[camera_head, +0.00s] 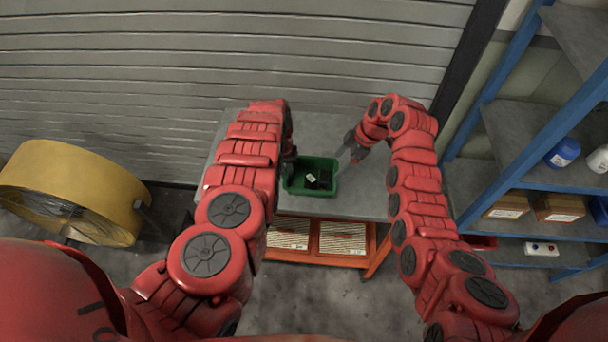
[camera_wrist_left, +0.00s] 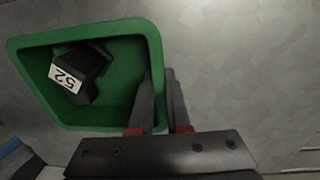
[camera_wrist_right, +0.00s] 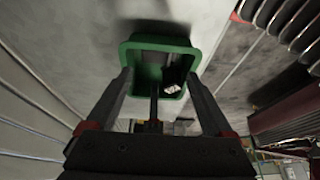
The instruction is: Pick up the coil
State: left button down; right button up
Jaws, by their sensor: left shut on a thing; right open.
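A green bin (camera_head: 297,187) stands on the grey table. Inside it lies a black part with a white label (camera_head: 311,178), likely the coil; in the left wrist view this black part (camera_wrist_left: 88,65) has a label reading 52. It also shows in the right wrist view (camera_wrist_right: 173,78), inside the bin (camera_wrist_right: 150,45). My left gripper (camera_wrist_left: 160,90) is shut on the bin's side wall, one finger inside and one outside. My right gripper (camera_wrist_right: 160,85) is open and empty, its fingers spread on the bin's right side, apart from it in the head view (camera_head: 347,150).
The grey table (camera_head: 365,195) is clear right of the bin. Blue shelving (camera_head: 540,150) with bottles and boxes stands at the right. A yellow drum fan (camera_head: 75,185) is on the floor at left. A slatted shutter (camera_head: 200,60) closes off the back.

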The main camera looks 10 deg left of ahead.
jog(key=shift+o, duration=0.6)
jog(key=a+r+h, duration=0.3)
jog(key=a+h, duration=0.1)
jog(key=a, duration=0.1)
jog(key=shift+a+r+h, duration=0.15)
jog(key=shift+r+h, duration=0.15)
send_over(323, 177)
jog(key=f, duration=0.6)
jog(key=shift+a+f, duration=0.2)
jog(key=shift+f, duration=0.05)
jog(key=shift+s+d+f, duration=0.1)
jog(key=shift+f, duration=1.2)
jog(key=shift+s+d+f, duration=0.1)
jog(key=shift+f, duration=1.2)
jog(key=c, duration=1.2)
jog(key=shift+w+r, duration=0.1)
jog(key=shift+r, duration=0.05)
jog(key=shift+r, duration=0.25)
notch_tip(323, 177, up, 9)
jog(key=shift+r, duration=0.1)
